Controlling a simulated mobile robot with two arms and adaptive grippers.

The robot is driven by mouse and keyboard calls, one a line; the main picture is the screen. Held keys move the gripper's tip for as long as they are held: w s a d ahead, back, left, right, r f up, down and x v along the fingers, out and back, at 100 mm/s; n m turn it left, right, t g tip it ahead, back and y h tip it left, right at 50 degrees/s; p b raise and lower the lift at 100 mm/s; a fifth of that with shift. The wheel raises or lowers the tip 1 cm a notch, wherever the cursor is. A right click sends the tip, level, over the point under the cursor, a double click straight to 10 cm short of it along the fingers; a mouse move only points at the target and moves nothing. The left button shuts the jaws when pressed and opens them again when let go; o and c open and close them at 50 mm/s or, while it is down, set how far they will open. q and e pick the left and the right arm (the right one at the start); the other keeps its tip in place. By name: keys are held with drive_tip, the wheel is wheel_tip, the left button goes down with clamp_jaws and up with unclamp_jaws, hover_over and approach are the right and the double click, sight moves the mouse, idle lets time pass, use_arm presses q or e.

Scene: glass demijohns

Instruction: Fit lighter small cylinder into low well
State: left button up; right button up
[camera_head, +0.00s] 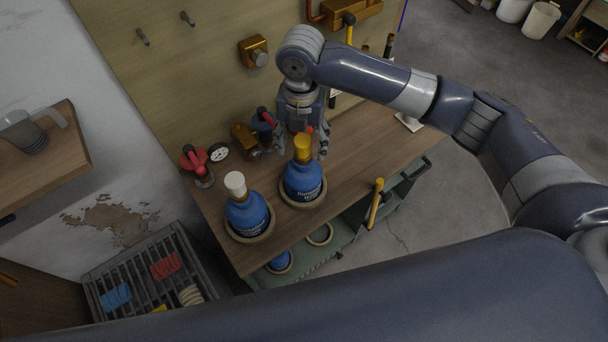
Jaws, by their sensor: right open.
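Two blue bottles stand upright in ring-shaped wells on the wooden table (362,150). One bottle (247,215) has a white cap (235,184); the other (302,181) has a yellow cap (302,146). Below the table's front edge, an empty ring-shaped well (320,234) sits on a lower green shelf. Beside it, another ring holds a partly hidden blue object (281,261). I cannot tell which object is the lighter small cylinder. My right gripper (303,136) points down, open, just behind and above the yellow cap. Contact with it cannot be told. My left gripper is not in view.
A red-handled valve with a gauge (218,152) and brass fittings (244,138) stand at the table's back left. A yellow-handled part (376,200) rises at the front right. A slatted crate (135,268) is at lower left. The table's right part is mostly clear.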

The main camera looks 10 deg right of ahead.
sight(303, 160)
drive_tip(key=shift+f, duration=0.7)
drive_tip(key=shift+d+f, duration=0.1)
drive_tip(key=shift+f, duration=0.25)
drive_tip(key=shift+f+p, duration=0.4)
drive_tip(key=shift+f, duration=0.2)
drive_tip(key=f, duration=0.2)
drive_tip(key=f+p, duration=0.1)
drive_tip(key=shift+w+f, duration=0.2)
drive_tip(key=shift+f, duration=0.5)
drive_tip(key=shift+c, duration=0.2)
drive_tip(key=c, duration=1.4)
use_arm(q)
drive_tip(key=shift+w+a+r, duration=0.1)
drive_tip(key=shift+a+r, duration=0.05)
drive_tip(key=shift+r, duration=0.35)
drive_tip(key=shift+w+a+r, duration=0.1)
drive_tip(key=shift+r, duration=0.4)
use_arm(e)
drive_tip(key=shift+r, duration=0.1)
clamp_jaws()
